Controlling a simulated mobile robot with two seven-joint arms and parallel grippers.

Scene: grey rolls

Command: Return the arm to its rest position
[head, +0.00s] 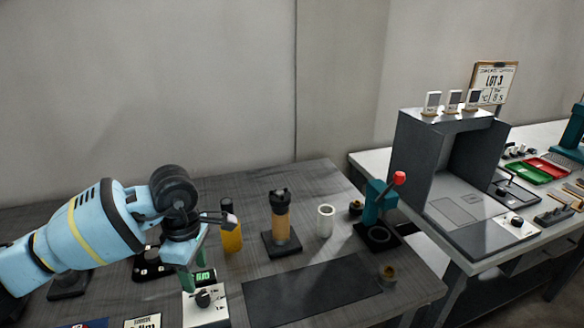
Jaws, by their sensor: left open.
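My left arm (95,228), light blue with a yellow stripe, reaches in from the left over the near left part of the grey table. Its dark wrist (174,190) is bent downward. My left gripper (228,219) is at the wrist's end, open, with no object seen in it. It is close to an orange bottle (232,238) with a dark cap and overlaps it in the picture; I cannot tell whether they touch. My right gripper is not in view.
On the grey table (310,180) stand an orange cylinder on a dark base (281,222), a white roll (325,221) and a teal press with a red knob (378,208). A dark mat (312,290) lies bare in front. A grey booth (448,160) stands on the right table.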

